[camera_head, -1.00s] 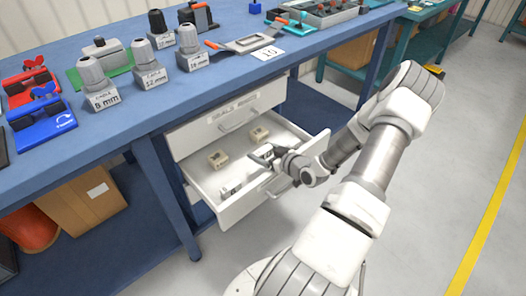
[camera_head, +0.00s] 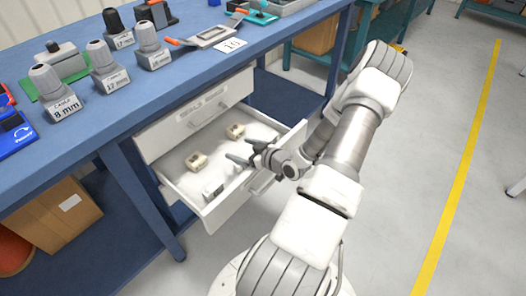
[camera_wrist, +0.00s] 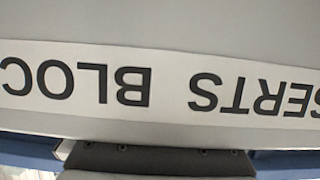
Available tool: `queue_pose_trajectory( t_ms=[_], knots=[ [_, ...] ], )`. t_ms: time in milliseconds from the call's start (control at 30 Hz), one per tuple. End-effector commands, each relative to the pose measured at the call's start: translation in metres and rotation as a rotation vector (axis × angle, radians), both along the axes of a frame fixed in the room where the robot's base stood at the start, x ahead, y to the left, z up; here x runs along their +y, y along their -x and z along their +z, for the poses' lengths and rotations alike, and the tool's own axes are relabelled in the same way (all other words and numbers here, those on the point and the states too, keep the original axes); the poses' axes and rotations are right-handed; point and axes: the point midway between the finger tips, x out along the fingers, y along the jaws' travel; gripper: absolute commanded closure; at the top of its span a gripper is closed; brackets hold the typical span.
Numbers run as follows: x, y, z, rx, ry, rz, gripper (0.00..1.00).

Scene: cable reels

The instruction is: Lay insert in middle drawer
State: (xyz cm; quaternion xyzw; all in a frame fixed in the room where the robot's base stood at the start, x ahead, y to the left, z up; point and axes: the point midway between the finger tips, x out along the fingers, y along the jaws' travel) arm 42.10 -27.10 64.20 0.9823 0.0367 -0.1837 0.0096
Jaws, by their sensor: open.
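The middle drawer (camera_head: 208,213) is pulled open under the blue bench. Inside it are a beige insert (camera_head: 196,161) at the left and another beige insert (camera_head: 235,131) towards the back. A paler, grey-white insert (camera_head: 213,190) stands near the front. My gripper (camera_head: 239,149) is over the right part of the drawer, its two dark fingers apart and pointing left. I see nothing held between them; the fingers partly hide the drawer floor. The wrist view shows an upside-down drawer label (camera_wrist: 125,85) reading "...SERTS BLOC..." close up.
The shut upper drawer (camera_head: 195,115) sits just above the open one. The blue bench top (camera_head: 190,82) carries grey cable blocks (camera_head: 107,68), a tool and a number card (camera_head: 232,45). A cardboard box (camera_head: 55,215) stands at left below.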

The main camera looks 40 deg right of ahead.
Motion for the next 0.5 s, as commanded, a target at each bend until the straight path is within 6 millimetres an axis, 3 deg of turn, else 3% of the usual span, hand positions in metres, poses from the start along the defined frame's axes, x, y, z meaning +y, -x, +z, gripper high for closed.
queue_pose_trajectory(
  t_ms=[33,100,500],
  knots=[
    [0.002,0.019,-0.006,0.029,-0.005,0.001,0.0],
    [0.001,0.034,0.004,0.023,-0.005,0.001,0.0],
    [-0.007,0.112,0.051,-0.015,0.001,-0.001,0.0]
  ],
)
